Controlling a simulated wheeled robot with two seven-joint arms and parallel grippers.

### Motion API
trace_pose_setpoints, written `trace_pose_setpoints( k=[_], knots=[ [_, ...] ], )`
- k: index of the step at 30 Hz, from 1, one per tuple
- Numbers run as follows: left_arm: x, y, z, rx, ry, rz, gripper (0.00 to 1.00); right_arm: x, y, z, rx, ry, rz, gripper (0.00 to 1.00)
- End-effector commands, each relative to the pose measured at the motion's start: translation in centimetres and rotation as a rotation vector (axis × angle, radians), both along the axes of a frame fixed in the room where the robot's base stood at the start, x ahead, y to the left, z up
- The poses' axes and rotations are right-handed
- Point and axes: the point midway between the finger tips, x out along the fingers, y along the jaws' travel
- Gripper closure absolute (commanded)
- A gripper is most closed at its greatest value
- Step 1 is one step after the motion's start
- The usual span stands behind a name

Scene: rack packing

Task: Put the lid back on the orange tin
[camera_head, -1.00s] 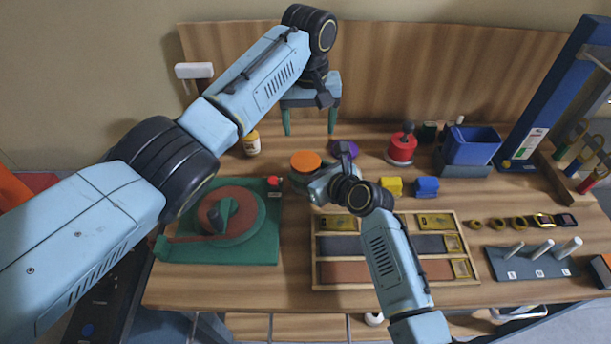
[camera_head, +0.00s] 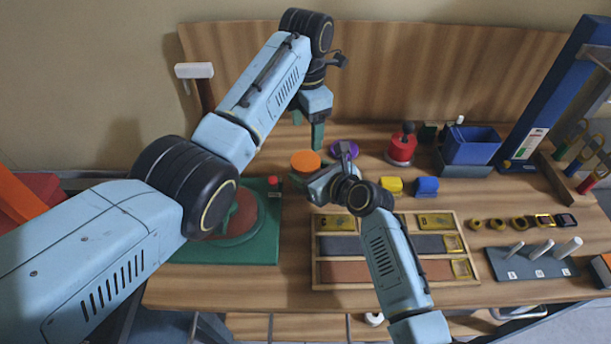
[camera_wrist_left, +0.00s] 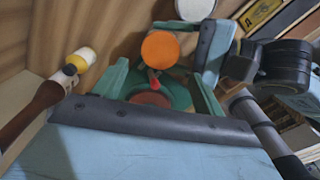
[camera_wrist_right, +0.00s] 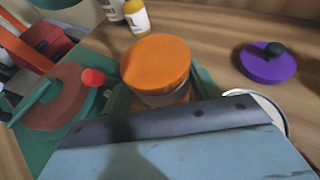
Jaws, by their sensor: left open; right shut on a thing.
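The orange tin (camera_wrist_right: 176,97) stands on the table between the green fingers of my right gripper (camera_head: 312,180), which is shut on it. A thick orange lid (camera_wrist_right: 157,62) rests on top, and it also shows in the head view (camera_head: 305,161) and the left wrist view (camera_wrist_left: 160,48). A pale band shows between lid and lower orange body; I cannot tell whether the lid is fully seated. My left gripper (camera_head: 308,132) is open and empty, behind and above the tin. Its fingers show apart on either side of the lid in the left wrist view.
The green turntable base (camera_head: 262,250) is left; a divided tray (camera_head: 316,270) is in front. Yellow and blue blocks (camera_head: 426,187) stand right. A pale round thing (camera_wrist_left: 195,8) is beside my right gripper.

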Motion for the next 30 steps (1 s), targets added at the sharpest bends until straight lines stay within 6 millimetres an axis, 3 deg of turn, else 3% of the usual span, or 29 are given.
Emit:
trace_pose_setpoints(
  k=[3,9,22,30],
  knots=[
    [-0.1,0.1,-0.2,-0.001,0.008,0.158,0.29,0.0,0.0,-0.1,-0.001,0.002,0.0,1.0],
    [-0.2,0.2,-0.3,0.001,0.012,0.301,0.29,0.0,0.0,-0.1,-0.001,0.002,0.0,1.0],
    [-0.2,0.2,-0.5,0.002,0.012,0.319,0.29,0.0,0.0,-0.1,-0.001,0.002,0.0,1.0],
    [-0.2,0.2,-3.9,0.003,0.014,0.318,0.29,0.0,0.0,-0.1,-0.001,0.002,0.0,1.0]
  ],
)
